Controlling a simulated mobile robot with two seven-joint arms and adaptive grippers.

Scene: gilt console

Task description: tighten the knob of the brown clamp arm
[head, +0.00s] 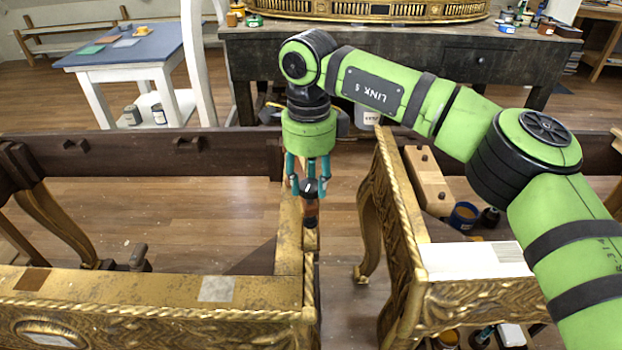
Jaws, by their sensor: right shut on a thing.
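My right gripper (309,187) points straight down over the corner of the gilt frame. Its teal fingers are shut on a small dark knob, mostly hidden between them. Just below the fingertips a brown piece (311,208), which looks like the brown clamp arm, stands at the frame's right end rail (290,240). The fingers hide its upper part, and I cannot tell how tight the knob is. My left gripper is not in view.
A second gilt piece (400,215) stands close on the right, with a wooden block (428,180) and a blue pot (464,215) beyond its edge. A dark workbench (400,60) is behind. Open floor (170,215) shows inside the left frame.

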